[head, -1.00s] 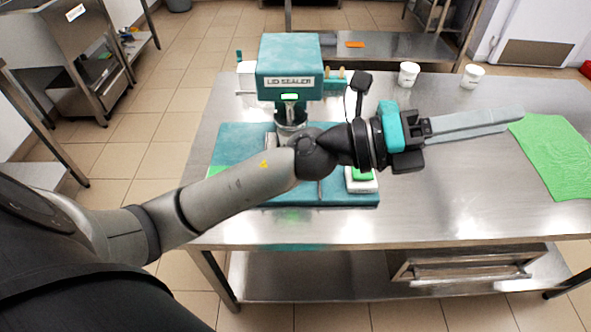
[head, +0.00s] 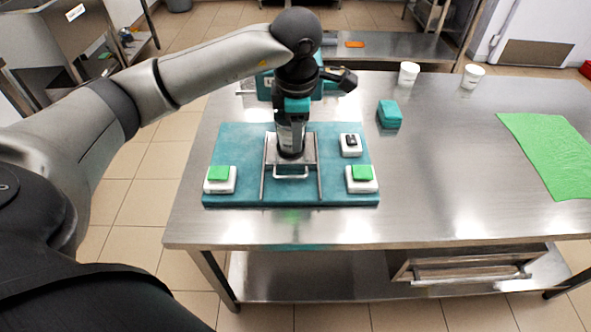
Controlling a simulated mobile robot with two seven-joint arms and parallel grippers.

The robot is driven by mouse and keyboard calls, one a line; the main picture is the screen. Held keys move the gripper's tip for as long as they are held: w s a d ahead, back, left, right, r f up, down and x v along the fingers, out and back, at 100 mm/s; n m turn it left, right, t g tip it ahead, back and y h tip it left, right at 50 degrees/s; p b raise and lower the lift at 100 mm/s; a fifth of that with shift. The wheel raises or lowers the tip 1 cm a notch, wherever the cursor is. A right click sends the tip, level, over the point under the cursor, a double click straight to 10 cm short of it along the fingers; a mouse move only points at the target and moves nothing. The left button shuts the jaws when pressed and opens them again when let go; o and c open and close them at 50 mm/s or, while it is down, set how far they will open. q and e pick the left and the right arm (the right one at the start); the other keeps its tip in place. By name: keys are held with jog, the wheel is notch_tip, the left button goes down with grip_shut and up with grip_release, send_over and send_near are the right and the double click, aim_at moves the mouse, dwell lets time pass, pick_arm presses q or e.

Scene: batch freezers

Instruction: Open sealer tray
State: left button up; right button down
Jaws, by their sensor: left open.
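The sealer tray (head: 308,147) is a steel plate on two rails with a bar handle (head: 290,175) at its front, on the teal base (head: 240,145) of the lid sealer. My left gripper (head: 291,138) hangs from the wrist above the tray plate, behind the handle and apart from it. It is open, though its fingers are foreshortened and hard to make out against the dark cylindrical shape there. My arm and wrist hide most of the teal sealer head (head: 264,88). My right gripper is out of view.
White blocks with green tops (head: 219,180) (head: 362,179) flank the rails. A switch block (head: 351,145) sits at right. A teal box (head: 389,114), white cups (head: 408,74) (head: 472,76) and a green cloth (head: 553,150) lie on the steel table (head: 450,190). The table's front middle is clear.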

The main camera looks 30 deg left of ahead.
aim_at(295, 176)
pick_arm(q)
jog(key=f, duration=0.5)
jog(key=w+a+f+b, duration=0.1)
jog(key=f, duration=0.4)
jog(key=w+f+b, duration=0.1)
jog(key=f, duration=0.4)
jog(key=shift+w+a, duration=0.1)
jog(key=shift+a, duration=0.25)
grip_shut()
dwell(0.7)
